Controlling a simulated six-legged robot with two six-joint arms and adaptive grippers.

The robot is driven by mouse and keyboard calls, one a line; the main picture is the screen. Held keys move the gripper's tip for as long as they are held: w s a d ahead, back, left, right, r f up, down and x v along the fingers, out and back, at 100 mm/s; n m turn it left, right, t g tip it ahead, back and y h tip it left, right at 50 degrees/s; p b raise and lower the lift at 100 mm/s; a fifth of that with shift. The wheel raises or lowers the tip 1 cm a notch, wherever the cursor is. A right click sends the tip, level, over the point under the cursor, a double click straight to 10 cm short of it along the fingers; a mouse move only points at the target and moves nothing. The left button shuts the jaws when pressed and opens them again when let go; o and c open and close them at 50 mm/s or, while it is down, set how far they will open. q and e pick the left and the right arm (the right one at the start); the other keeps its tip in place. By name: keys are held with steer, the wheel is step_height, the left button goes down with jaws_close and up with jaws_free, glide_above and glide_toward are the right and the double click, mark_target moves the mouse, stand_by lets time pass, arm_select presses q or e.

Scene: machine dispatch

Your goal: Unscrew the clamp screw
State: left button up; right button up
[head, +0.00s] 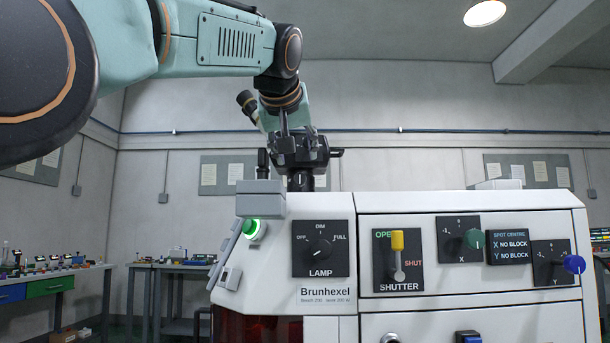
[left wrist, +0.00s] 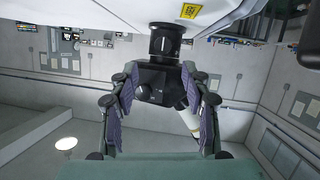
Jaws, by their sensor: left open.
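A black head block (left wrist: 157,82) sits on a short black post (left wrist: 165,42) that rises from the white machine. The left wrist view shows this upside down. A small round detail on the block's face may be the clamp screw; I cannot tell for sure. My left gripper (left wrist: 160,100) is open, with a finger on each side of the block; I cannot tell whether either touches it. In the head view, my left gripper (head: 285,128) is above the machine's left top, partly merging with the dark block. The black post (head: 300,182) shows below. My right gripper is not in view.
The white machine (head: 470,203) carries a lamp dial (head: 320,248), a yellow-topped shutter lever (head: 398,255), a green knob (head: 474,239) and a blue knob (head: 574,264). A green-lit button (head: 253,229) is at its left. Workbenches (head: 60,272) stand behind left.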

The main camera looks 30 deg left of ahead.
mark_target(299, 176)
arm_select(q)
steer(key=shift+w+a+p, duration=0.2)
steer(key=shift+a+p, duration=0.1)
steer(key=shift+p, duration=0.1)
steer(key=shift+a+p+x, duration=0.2)
steer(key=shift+p+x, duration=0.6)
steer(key=shift+x, duration=0.3)
steer(key=x, duration=0.5)
steer(key=shift+f, duration=0.35)
steer(key=shift+s+d+r, duration=0.15)
steer(key=shift+d, duration=0.15)
steer(key=shift+w+a, duration=0.15)
steer(key=shift+w, duration=0.05)
steer(key=c, duration=0.6)
jaws_close()
